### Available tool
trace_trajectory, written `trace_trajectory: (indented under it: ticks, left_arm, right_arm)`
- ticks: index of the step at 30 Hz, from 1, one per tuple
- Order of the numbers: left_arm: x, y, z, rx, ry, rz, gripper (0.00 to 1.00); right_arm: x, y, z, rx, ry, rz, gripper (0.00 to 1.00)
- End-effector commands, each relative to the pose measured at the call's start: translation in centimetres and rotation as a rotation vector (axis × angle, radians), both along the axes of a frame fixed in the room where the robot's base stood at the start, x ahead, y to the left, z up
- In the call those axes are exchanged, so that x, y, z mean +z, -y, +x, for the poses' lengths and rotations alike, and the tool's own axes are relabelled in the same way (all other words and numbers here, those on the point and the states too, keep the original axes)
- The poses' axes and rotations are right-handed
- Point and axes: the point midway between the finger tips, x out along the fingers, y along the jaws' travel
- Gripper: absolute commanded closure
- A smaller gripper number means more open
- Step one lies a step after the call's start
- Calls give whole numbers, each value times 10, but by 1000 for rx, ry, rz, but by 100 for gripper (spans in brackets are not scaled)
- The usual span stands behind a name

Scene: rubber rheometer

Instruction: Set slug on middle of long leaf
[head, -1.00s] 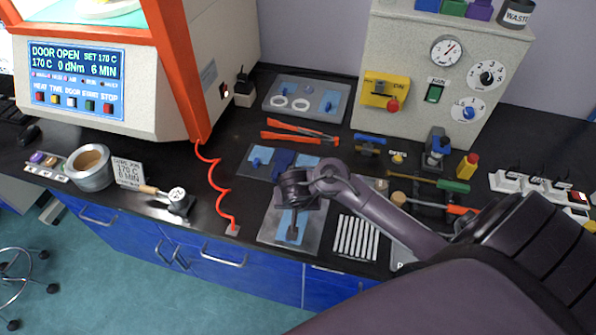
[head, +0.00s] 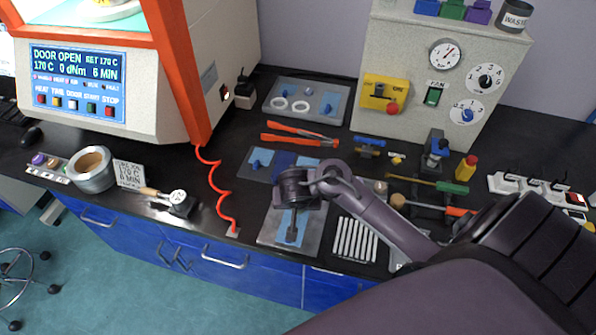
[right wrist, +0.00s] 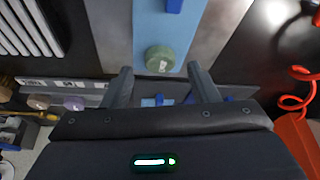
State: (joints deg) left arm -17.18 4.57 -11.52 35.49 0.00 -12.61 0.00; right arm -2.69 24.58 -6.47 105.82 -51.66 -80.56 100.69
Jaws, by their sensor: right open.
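The long leaf, a light-blue strip (right wrist: 170,28), lies on a grey metal plate (right wrist: 225,35) in the right wrist view. The strip (head: 302,219) also shows in the head view on the plate (head: 268,238) near the bench's front edge. A round green slug (right wrist: 160,58) with a pale mark rests on the strip in the right wrist view. My right gripper (right wrist: 160,68) is open, its fingertips apart on either side of the slug. My left gripper is not in view.
A slotted white rack (head: 356,239) stands right of the plate. A coiled red cord (head: 222,190) runs to its left. Behind are a tray with blue pieces (head: 258,160), orange tongs (head: 298,134) and tools. The rheometer (head: 85,85) stands at the left.

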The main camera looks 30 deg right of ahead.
Motion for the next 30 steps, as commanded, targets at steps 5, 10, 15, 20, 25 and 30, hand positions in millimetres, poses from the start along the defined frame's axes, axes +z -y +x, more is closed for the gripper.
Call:
trace_trajectory:
  ticks: [5,10,15,20,25,30]
  left_arm:
    - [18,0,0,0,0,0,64]
    - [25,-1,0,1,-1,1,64]
    - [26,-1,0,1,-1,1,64]
    - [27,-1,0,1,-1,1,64]
    - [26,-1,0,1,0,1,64]
    - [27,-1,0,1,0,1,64]
  right_arm:
    - [41,-12,-13,-2,3,9,46]
    - [70,-18,-23,-1,0,6,46]
    - [86,-22,-28,1,0,2,46]
    - [90,-22,-30,1,-1,0,46]
    - [90,-22,-30,1,-1,0,46]
    - [90,-22,-30,1,-1,0,46]
